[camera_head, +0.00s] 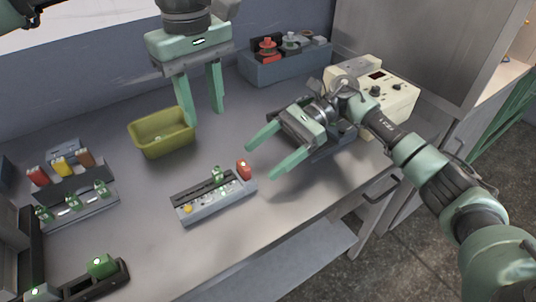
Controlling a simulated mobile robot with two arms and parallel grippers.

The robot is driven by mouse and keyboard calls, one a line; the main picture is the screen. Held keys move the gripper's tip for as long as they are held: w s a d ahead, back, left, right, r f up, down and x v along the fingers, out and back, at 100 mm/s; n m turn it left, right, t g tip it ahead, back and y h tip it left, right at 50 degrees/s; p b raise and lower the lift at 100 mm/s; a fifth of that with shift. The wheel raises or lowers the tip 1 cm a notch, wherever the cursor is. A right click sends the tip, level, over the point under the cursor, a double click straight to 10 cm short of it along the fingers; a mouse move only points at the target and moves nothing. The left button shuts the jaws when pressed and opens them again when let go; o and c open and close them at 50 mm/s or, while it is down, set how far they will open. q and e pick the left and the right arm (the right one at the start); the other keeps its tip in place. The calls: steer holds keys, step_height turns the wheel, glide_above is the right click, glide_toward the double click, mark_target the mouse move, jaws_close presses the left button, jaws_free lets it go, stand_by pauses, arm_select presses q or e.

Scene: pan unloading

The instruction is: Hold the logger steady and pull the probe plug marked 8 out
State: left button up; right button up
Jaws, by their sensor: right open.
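A low grey box (205,208), which looks like the logger, lies on the bench in front of me. Along its top are a yellow knob (187,208), several small pale sockets or plugs, a green plug (217,173) standing up, and a red piece (243,168) at its right end. No number 8 is readable at this size. My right gripper (262,161) is open and empty, its fingertips just right of the red piece. My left gripper (203,117) hangs fingers down behind the box, open and empty, apart from it.
An olive bin (142,148) stands behind the box. Racks with coloured blocks (62,166) and green plugs (73,202) are at left. A green piece (101,265) sits at the front left. A blue-grey box (285,68) and a cream instrument (395,98) stand at the back.

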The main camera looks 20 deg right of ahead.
mark_target(241, 176)
steer(key=shift+s+a+f, duration=0.25)
steer(key=shift+f, duration=0.05)
steer(key=shift+x, duration=3.55)
